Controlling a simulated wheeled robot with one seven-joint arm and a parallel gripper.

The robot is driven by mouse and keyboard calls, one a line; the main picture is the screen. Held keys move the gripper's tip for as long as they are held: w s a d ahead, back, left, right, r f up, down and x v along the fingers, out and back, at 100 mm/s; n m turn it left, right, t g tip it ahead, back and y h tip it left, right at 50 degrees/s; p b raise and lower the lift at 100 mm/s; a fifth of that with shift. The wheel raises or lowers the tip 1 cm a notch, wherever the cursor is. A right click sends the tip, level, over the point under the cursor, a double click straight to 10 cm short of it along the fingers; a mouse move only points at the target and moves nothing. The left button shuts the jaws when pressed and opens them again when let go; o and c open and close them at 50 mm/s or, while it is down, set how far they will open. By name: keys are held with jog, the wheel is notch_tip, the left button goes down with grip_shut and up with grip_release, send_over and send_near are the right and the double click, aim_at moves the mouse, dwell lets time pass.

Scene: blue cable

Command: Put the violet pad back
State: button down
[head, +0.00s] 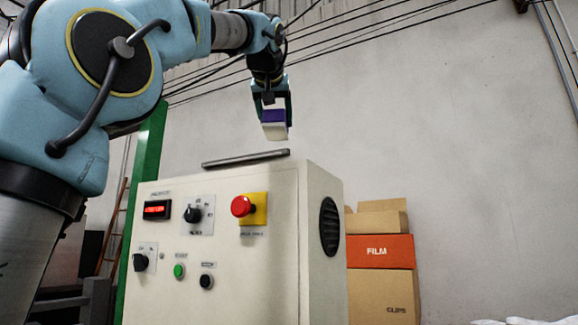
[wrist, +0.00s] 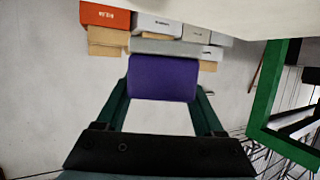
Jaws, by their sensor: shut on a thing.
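My gripper (head: 271,106) is shut on the violet pad (head: 274,116), high above the top of the cream control cabinet (head: 320,190). The pad is a block with a violet band and pale parts above and below it in the head view. In the wrist view the violet pad (wrist: 163,78) fills the space between the two dark green fingers of my gripper (wrist: 163,92). A pale grey strip shows along its far edge. The pad is clear of the cabinet. The cabinet's top surface is hidden from the head camera.
A dark metal bar (head: 245,158) lies along the cabinet's top edge. The cabinet front carries a red button (head: 241,206), knobs and a red display (head: 157,210). A green post (head: 148,150) rises behind on the left. Cardboard boxes and an orange box (head: 380,251) stand right.

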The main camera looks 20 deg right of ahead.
jog(key=shift+a+f+b, duration=0.1)
jog(key=shift+f+b, duration=0.3)
jog(key=shift+f, duration=4.15)
jog(key=shift+f, duration=0.15)
grip_release()
jog(key=shift+r, duration=0.25)
jog(key=b+v, duration=0.4)
jog(key=v, duration=0.8)
jog(key=shift+f, duration=0.1)
